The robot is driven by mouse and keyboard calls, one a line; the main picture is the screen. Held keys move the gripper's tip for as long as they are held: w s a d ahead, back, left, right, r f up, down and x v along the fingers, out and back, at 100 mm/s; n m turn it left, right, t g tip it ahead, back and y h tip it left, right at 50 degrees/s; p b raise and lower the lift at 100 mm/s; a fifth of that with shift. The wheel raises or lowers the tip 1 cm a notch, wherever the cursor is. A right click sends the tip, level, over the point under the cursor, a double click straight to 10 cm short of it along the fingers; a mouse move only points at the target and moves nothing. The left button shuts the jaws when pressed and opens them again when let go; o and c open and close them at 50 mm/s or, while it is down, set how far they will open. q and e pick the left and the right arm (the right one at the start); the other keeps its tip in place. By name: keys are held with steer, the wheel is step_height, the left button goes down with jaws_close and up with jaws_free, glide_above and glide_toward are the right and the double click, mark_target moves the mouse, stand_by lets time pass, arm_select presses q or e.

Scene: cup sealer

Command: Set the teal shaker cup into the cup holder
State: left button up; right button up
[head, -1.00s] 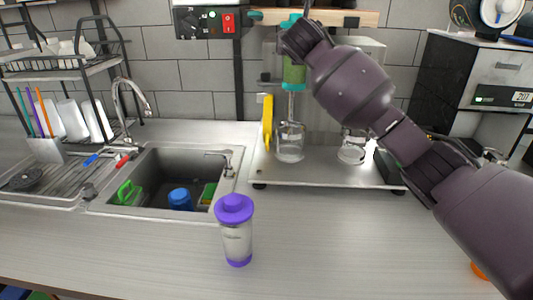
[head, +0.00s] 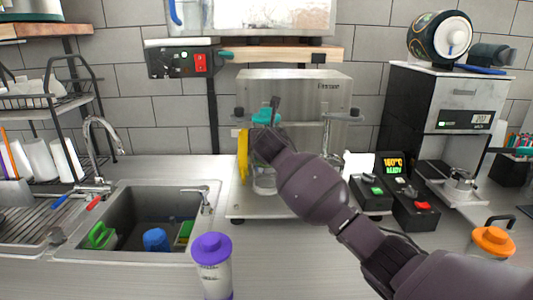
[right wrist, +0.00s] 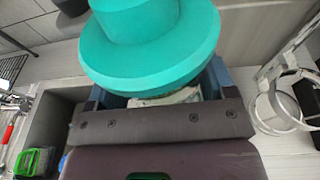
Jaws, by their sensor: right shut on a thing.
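The teal shaker cup's teal lid (head: 265,117) shows just above my right gripper (head: 268,138) in the head view, in front of the steel machine. Its body is hidden behind the gripper and arm. In the right wrist view the wide teal lid (right wrist: 150,45) fills the upper middle, with the jaws closed below it around the cup. A clear round holder or container (head: 264,183) stands directly below the gripper, partly covered by it. Whether the cup's bottom touches it is hidden. A clear ring with a white frame (right wrist: 270,112) shows at the right wrist view's right. My left gripper is not in view.
A yellow object (head: 243,155) stands close left of the gripper. The purple-lidded shaker (head: 212,262) stands on the front counter. The sink (head: 150,215) is at left. Control boxes (head: 410,200) and an orange-lidded jar (head: 493,241) are at right.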

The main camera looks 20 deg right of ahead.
steer(key=shift+f, duration=2.7)
steer(key=shift+f, duration=0.3)
steer(key=o, duration=1.2)
steer(key=shift+f, duration=0.1)
steer(key=shift+c, duration=0.2)
steer(key=shift+r, duration=0.2)
steer(key=shift+s+r, duration=0.15)
steer(key=shift+s, duration=0.1)
steer(key=v, duration=1.1)
steer(key=shift+s, duration=0.3)
steer(key=shift+a, duration=0.1)
